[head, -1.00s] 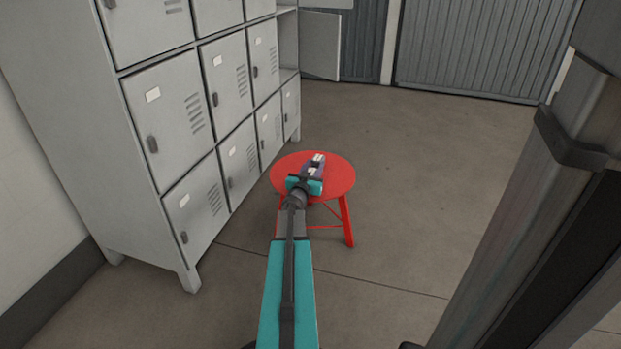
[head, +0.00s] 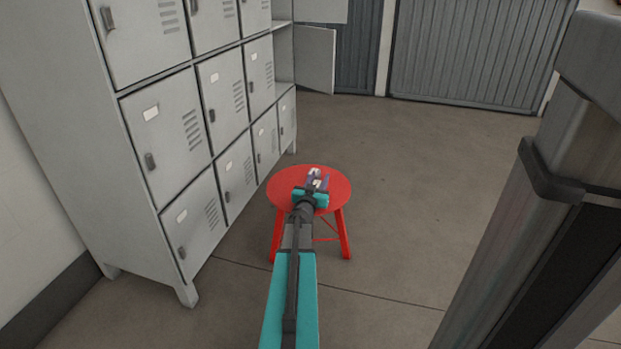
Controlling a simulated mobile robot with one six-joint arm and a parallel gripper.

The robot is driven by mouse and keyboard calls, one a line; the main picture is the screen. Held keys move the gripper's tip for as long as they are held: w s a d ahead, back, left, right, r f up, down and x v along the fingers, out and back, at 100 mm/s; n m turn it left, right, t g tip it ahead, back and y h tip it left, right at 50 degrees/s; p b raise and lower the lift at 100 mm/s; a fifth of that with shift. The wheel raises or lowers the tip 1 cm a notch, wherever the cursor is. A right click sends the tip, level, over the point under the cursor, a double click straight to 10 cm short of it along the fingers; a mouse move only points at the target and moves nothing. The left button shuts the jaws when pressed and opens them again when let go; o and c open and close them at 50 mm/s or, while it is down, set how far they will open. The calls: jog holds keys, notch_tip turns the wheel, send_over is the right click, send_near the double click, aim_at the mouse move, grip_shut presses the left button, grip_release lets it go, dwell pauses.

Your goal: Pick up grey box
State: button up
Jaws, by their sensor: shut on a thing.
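My gripper (head: 317,184) is over the round red stool (head: 282,190), at the end of my teal arm. It is shut on a small box (head: 316,174), which shows greyish-purple with white patches between the fingertips. The box is small in the picture and partly hidden by the fingers. I cannot tell whether it still touches the stool top or is just above it. No other box shows on the stool.
A bank of grey lockers (head: 165,140) stands close on the left of the stool. One locker door (head: 315,60) hangs open at the far end. A grey shutter (head: 470,55) is at the back. The floor (head: 420,170) right of the stool is clear.

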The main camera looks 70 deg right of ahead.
jog(key=s+p, duration=0.2)
jog(key=s, duration=1.2)
jog(key=shift+s+d, duration=0.2)
jog(key=shift+d, duration=0.2)
jog(key=shift+s, duration=0.1)
